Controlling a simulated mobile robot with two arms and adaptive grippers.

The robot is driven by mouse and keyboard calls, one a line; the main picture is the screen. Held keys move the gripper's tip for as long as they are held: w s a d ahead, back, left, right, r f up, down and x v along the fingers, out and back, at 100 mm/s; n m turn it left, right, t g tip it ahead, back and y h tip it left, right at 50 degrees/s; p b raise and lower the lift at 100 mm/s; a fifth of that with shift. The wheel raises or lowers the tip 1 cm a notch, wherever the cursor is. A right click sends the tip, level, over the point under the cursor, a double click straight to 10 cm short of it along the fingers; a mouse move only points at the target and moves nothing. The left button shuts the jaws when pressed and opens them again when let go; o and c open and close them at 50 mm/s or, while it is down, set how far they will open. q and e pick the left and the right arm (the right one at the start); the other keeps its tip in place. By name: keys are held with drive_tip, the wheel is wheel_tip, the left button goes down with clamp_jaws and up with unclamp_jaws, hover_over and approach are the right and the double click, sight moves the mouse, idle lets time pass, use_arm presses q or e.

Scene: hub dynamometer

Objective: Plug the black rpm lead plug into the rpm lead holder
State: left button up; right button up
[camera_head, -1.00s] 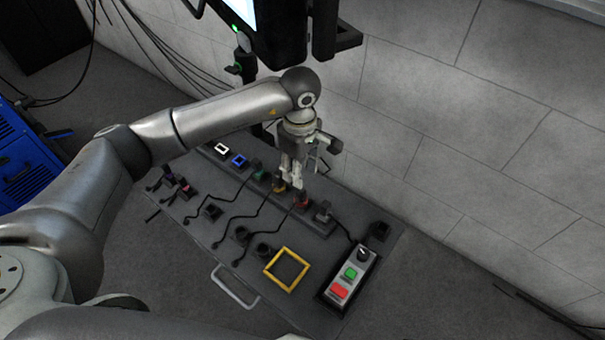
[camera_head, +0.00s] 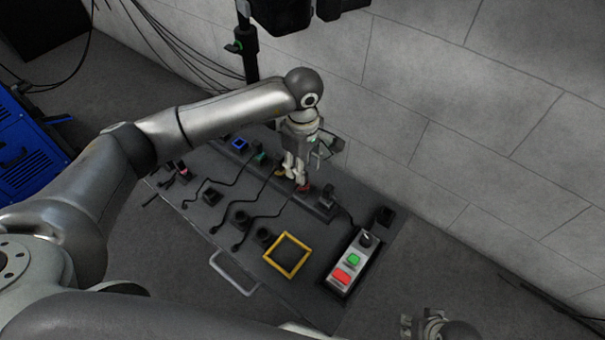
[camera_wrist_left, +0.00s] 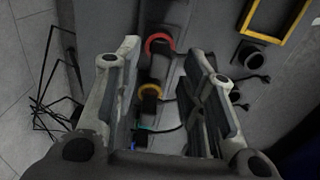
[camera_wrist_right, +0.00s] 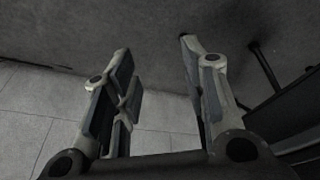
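A black plug (camera_head: 326,200) stands near the right end of the dark strip, right of the red ring (camera_head: 303,188). I cannot tell for sure that it is the rpm lead plug. Several black round sockets stand on the table, among them one left of the yellow frame (camera_head: 263,235); which is the rpm lead holder I cannot tell. My left gripper (camera_head: 295,178) points down over the strip by the red ring. In the left wrist view (camera_wrist_left: 165,85) it is open, with nothing gripped. My right gripper (camera_head: 424,322) is low at right; its wrist view (camera_wrist_right: 155,85) shows it open and empty.
A yellow square frame (camera_head: 288,255) lies near the table's front edge. A control box (camera_head: 341,276) with green and red buttons is to its right. Thin black leads cross the table. A blue cabinet (camera_head: 28,150) stands far left; a tiled wall is behind.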

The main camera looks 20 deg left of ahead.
use_arm(q)
wheel_tip(320, 180, down, 3)
drive_tip(key=shift+r+b, duration=0.2)
drive_tip(key=shift+b, duration=0.8)
drive_tip(key=shift+f, duration=0.25)
use_arm(e)
drive_tip(key=v, duration=0.8)
drive_tip(key=shift+w+r+t, duration=0.25)
drive_tip(key=shift+r+t, duration=0.05)
drive_tip(key=shift+r, duration=0.2)
drive_tip(key=shift+d, duration=0.15)
use_arm(q)
clamp_jaws()
drive_tip(key=shift+r, duration=0.1)
drive_tip(key=shift+r, duration=0.1)
